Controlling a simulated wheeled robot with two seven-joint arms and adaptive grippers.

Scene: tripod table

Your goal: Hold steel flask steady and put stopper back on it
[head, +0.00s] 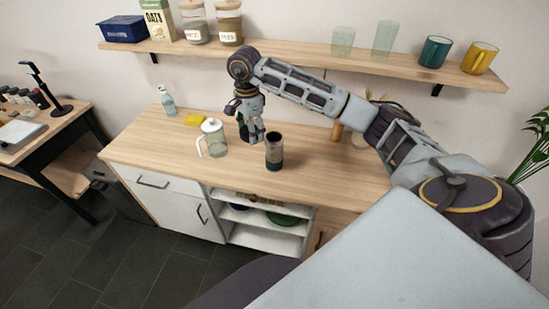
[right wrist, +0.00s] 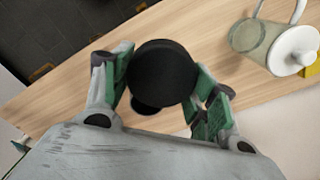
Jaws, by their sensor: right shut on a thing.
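The steel flask (head: 274,152) stands upright on the counter, dark-bodied with its top facing up. My right gripper (head: 252,138) points down just left of and behind it. In the right wrist view, my right gripper (right wrist: 162,92) is shut on a round black thing, which looks like the stopper (right wrist: 162,70), between green finger pads. The stopper cannot be made out clearly in the head view. A dark oval shows below it in the wrist view; I cannot tell what it is. My left gripper is out of view.
A glass jug with a white lid (head: 212,138) stands left of the gripper. A yellow sponge (head: 195,119) and a spray bottle (head: 167,101) are farther left. The wall shelf (head: 290,50) is above. The counter (head: 330,180) right of the flask is clear in front.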

